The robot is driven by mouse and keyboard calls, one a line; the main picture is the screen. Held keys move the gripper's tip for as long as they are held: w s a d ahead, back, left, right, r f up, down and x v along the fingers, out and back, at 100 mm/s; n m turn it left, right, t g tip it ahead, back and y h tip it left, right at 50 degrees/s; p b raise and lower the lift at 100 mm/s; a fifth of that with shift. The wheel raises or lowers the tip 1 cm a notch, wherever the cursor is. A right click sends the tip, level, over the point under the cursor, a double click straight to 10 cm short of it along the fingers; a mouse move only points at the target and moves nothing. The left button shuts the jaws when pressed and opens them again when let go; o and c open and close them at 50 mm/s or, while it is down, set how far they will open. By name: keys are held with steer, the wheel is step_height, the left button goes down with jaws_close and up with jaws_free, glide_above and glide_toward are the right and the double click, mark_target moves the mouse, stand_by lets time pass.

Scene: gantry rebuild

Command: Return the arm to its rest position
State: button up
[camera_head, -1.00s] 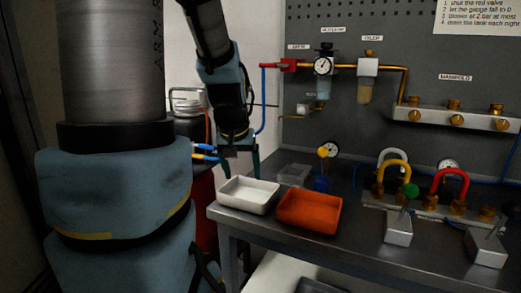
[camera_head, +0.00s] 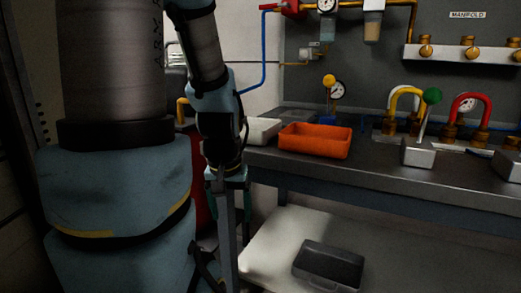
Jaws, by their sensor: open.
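My arm (camera_head: 210,95) hangs down at the left of the bench, black and blue-grey with a dark wrist. My gripper (camera_head: 229,212) points downward at its lower end, below the bench-top level and beside the bench's left front leg. Its teal fingers are apart, with nothing visible between them. The grey leg shows between the fingers in the picture; I cannot tell the depth gap.
The metal bench (camera_head: 390,176) holds a white tray (camera_head: 262,130), partly behind my arm, an orange tray (camera_head: 315,141) and metal blocks. A dark bin (camera_head: 328,266) sits on the lower shelf (camera_head: 270,245). A red cylinder stands behind my arm.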

step_height(320, 180, down, 16)
steer(key=b, duration=1.3)
step_height(320, 180, up, 33)
steer(key=p, duration=3.2)
steer(key=shift+s+p, duration=0.3)
steer(key=shift+s, duration=0.1)
steer(key=shift+f, duration=0.15)
